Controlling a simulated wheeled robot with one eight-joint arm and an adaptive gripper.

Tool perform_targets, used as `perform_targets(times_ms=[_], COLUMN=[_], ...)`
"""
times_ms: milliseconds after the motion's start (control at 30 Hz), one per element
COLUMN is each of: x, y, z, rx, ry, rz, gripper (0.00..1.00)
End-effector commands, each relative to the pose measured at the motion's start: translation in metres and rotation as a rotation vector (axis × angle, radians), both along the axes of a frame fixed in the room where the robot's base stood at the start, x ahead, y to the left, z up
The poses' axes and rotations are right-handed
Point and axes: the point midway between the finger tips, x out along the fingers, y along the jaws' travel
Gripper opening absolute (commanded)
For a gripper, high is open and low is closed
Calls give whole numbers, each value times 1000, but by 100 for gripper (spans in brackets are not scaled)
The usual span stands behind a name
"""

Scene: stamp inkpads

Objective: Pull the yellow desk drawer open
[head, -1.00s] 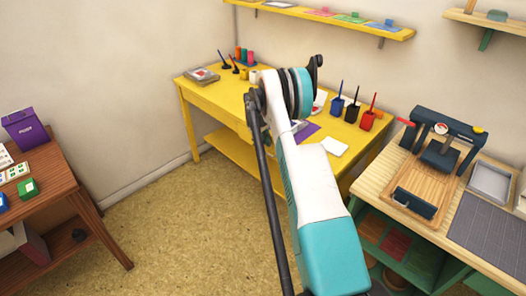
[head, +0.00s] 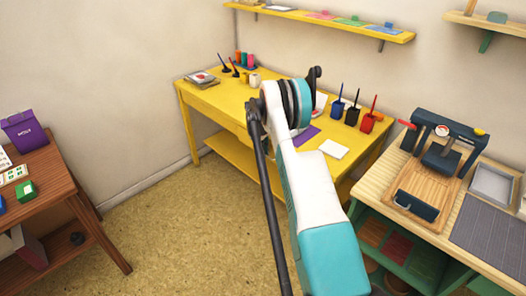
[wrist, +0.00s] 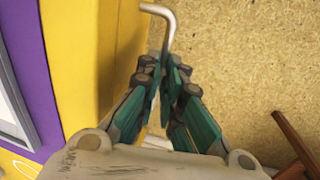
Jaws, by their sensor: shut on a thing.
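The yellow desk (head: 205,97) stands against the back wall in the head view. My arm covers the middle of its front, so the drawer is mostly hidden there. In the wrist view the desk's yellow front (wrist: 75,60) runs down the left side. A bent grey metal handle (wrist: 168,24) sticks out from it, over the floor. My gripper (wrist: 172,82) has its teal fingers closed around the lower part of the handle. I cannot tell from these views how far the drawer stands out.
Ink pots with brushes (head: 368,122), a purple sheet (head: 306,136) and a white card (head: 334,149) lie on the desk. A workbench with a press (head: 440,150) stands close at right, a brown table (head: 50,185) at left. The floor (head: 185,225) between is clear.

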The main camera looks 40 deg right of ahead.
Motion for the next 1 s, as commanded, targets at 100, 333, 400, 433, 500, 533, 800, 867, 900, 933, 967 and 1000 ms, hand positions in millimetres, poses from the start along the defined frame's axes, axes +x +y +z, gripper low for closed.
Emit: perform_targets(times_ms=[100, 333, 400, 433, 500, 533, 800, 867, 900, 933, 967, 1000], x=[0, -4, -5, -6, -8, -8, -14, -15, -15, -15, -16, -16], y=[9, 55, 75, 84, 105, 114, 179, 190, 196, 199, 203, 207], z=[0, 0, 0, 0, 0, 0, 0, 0, 0, 0, 0, 0], rx=[1, 1, 1, 1, 1, 1, 1, 1, 1, 1, 1, 1], ry=[0, 1, 1, 1, 1, 1, 0, 0, 0, 0, 0, 0], rz=[2, 3, 5, 4, 4, 4, 3, 3, 3, 2, 1, 1], gripper=[0, 0, 0, 0, 0, 0, 0, 0, 0, 0, 0, 0])
